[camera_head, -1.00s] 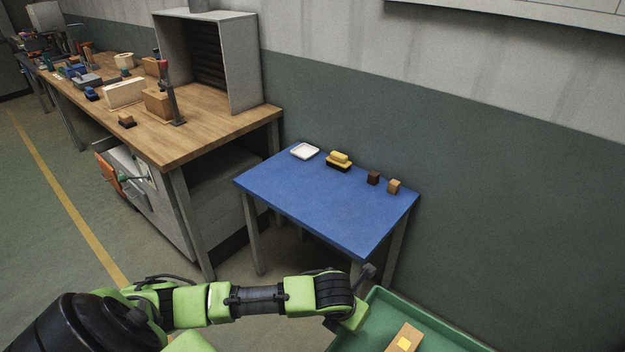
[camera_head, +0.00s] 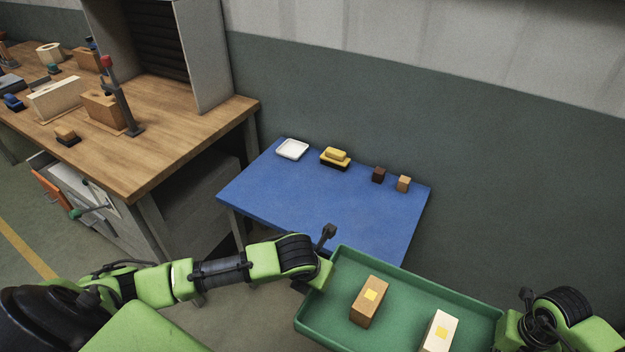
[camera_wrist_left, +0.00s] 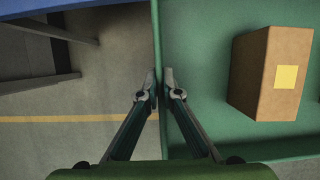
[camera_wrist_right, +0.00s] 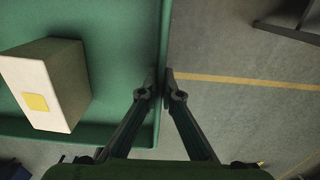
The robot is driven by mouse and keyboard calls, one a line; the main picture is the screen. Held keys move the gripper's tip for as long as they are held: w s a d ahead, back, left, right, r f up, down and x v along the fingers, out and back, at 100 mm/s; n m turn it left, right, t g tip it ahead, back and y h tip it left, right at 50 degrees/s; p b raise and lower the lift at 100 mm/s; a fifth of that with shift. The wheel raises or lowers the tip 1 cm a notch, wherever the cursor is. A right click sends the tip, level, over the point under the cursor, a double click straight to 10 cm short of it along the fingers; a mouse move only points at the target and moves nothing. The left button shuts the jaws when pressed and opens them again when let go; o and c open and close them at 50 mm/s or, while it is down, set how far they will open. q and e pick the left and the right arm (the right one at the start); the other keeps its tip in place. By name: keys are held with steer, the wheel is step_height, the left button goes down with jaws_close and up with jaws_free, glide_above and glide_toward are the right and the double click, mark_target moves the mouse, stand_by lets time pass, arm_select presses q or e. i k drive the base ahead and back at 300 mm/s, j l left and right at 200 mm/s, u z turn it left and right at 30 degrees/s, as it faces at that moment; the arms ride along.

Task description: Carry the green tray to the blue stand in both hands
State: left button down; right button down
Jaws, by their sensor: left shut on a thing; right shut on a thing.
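The green tray (camera_head: 400,283) is in the air in front of me, at the lower right of the head view. It carries a brown block (camera_head: 369,303) and a cream block (camera_head: 438,333), each with a yellow patch. My left gripper (camera_wrist_left: 160,78) is shut on the tray's left wall, one finger inside and one outside. My right gripper (camera_wrist_right: 161,80) is shut on the tray's right wall in the same way. In the head view, the fingertips are mostly hidden. The blue stand (camera_head: 310,200) is just beyond the tray, and the tray's far left corner overlaps its near edge in the picture.
Along the stand's back are a white dish (camera_head: 292,149), a yellow and black object (camera_head: 335,158), a dark cube (camera_head: 379,174) and a tan cube (camera_head: 404,183). The stand's front and middle are bare. A wooden workbench (camera_head: 180,140) stands left; a wall (camera_head: 500,150) is behind.

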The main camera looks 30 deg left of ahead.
mark_target(316, 204)
steer(key=i+j, duration=0.2)
steer(key=j, duration=0.2)
steer(key=i+j, duration=0.25)
steer(key=j, duration=0.15)
steer(key=i+j, duration=0.2)
steer(key=j, duration=0.2)
steer(key=i+j, duration=0.2)
steer(key=j, duration=0.2)
steer(key=i+j, duration=0.2)
steer(key=j, duration=0.2)
